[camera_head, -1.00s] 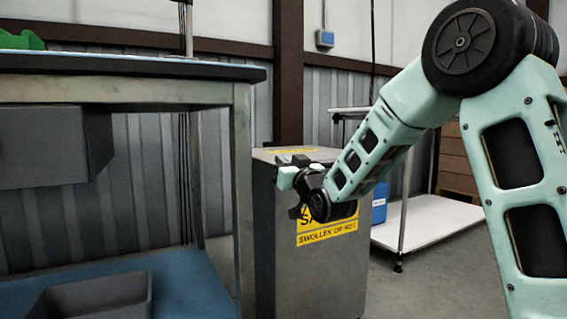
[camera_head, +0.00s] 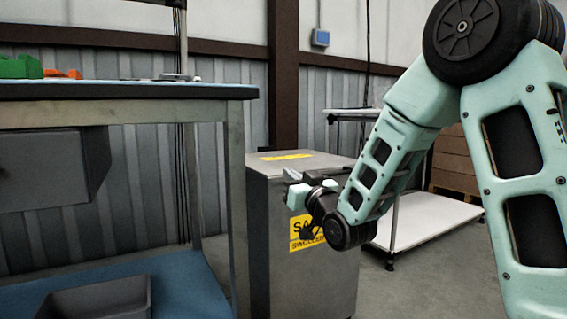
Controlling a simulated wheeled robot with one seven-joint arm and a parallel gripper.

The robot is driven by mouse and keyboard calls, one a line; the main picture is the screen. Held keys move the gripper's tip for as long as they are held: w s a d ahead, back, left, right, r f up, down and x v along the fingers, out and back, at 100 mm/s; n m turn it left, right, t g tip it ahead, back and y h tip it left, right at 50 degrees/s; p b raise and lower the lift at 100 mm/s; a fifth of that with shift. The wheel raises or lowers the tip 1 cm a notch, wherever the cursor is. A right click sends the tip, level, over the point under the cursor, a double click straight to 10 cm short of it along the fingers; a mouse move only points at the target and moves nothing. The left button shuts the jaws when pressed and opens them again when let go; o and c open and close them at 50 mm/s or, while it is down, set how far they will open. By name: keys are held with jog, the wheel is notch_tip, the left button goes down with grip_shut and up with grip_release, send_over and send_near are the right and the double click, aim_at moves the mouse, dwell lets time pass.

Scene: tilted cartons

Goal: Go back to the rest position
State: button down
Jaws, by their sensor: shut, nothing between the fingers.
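My arm comes in from the right side of the head view, with its elbow high and its forearm reaching down to the left. My gripper (camera_head: 291,186) is at the end of the forearm, in front of a grey metal cabinet (camera_head: 270,260) with a yellow warning label (camera_head: 307,232). The gripper is small in the picture, and I see no object held in it. The wrist and forearm hide part of the label and the cabinet's right side.
A workbench (camera_head: 130,92) stands at the left, with green (camera_head: 20,67) and orange (camera_head: 62,74) items on top. A grey bin (camera_head: 100,297) sits on its blue lower shelf. A white-shelved cart (camera_head: 425,218) stands behind my arm. Concrete floor shows at the lower right.

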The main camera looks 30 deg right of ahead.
jog(key=shift+s+f, duration=0.25)
jog(key=shift+s, duration=0.45)
jog(key=s+a+f+n+g+y+p, duration=0.2)
jog(key=s+a+f+g+p, duration=0.25)
jog(key=a, duration=0.45)
jog(key=s+a+f+n+g+y+p, duration=0.15)
jog(key=s+a+g+p, duration=0.25)
jog(key=s+a+g, duration=0.4)
jog(key=s+a+r+n+g+h+p, duration=0.1)
jog(key=s+n+g+h+p, duration=0.2)
jog(key=s, duration=0.8)
jog(key=s+a+r+n+g+h+p, duration=0.1)
jog(key=s+a+r+g+p, duration=0.15)
jog(key=s+g, duration=0.65)
notch_tip(320, 180, up, 36)
jog(key=s+t+p, duration=0.2)
jog(key=t+p, duration=0.1)
jog(key=p, duration=3.5)
jog(key=shift+d, duration=0.35)
jog(key=shift+t, duration=0.25)
